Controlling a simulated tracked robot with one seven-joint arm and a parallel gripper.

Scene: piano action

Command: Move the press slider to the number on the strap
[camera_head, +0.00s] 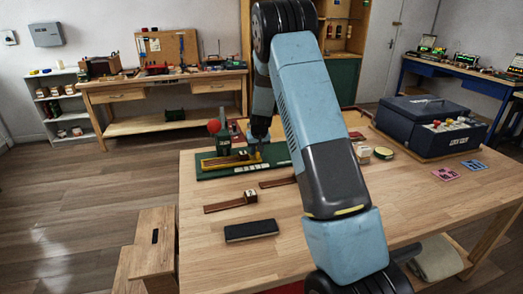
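The press (223,146) is a dark green device with a red ball knob (214,127), standing on a green base (207,175) on the wooden table. A yellow strip (218,164) runs along the base; which part is the slider is too small to tell. My gripper (259,153) points down over the base, close to the right end of the yellow strip. Its fingers are too small and dark to tell open from shut, or whether they touch anything. A brown strap (224,206) with a small block (250,197) lies in front. Another brown strap (278,182) lies partly behind my arm. No number is readable.
A black block (251,230) lies near the table's front left. A dark blue case (425,122), a round green-and-yellow tin (384,153) and two small cards (446,173) are on the right. My arm crosses the middle and hides part of the table (420,205).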

